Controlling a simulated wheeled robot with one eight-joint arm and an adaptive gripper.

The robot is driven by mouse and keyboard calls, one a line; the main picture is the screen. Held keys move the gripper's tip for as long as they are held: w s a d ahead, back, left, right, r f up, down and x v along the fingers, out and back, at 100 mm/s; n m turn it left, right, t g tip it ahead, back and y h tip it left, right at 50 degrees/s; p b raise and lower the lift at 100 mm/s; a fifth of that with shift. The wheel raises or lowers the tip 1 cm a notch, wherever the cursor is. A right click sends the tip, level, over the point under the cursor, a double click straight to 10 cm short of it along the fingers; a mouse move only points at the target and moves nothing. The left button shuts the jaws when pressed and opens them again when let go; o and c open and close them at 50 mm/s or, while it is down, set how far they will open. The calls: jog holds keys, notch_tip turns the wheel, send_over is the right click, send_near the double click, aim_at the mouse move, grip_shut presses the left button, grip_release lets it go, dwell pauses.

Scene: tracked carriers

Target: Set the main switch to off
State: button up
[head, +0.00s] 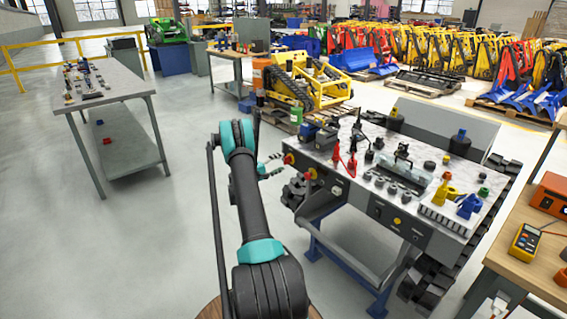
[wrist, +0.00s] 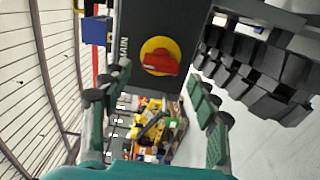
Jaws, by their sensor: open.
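The main switch (wrist: 160,57) is a red handle on a round yellow plate, set in a dark panel (wrist: 185,20) lettered "MAIN". In the wrist view its handle lies roughly crosswise, slightly tilted. My gripper (wrist: 160,80) is open, with one green-padded finger on each side below the switch and nothing between them. The switch appears apart from the fingers. In the head view my gripper (head: 281,165) is at the left end of the carrier's console (head: 345,190), close to two red knobs (head: 289,158); I cannot tell which is the main switch.
Black track links (wrist: 255,70) stand right of the panel in the wrist view. A blue block (wrist: 96,31) is at its left. Levers and fittings crowd the console top. A grey bench (head: 110,95) stands left, with free floor between. An orange box (head: 551,195) is at right.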

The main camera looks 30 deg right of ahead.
jog(key=a, duration=0.8)
jog(key=shift+s+a, duration=0.25)
jog(key=shift+s, duration=0.1)
jog(key=shift+r, duration=0.1)
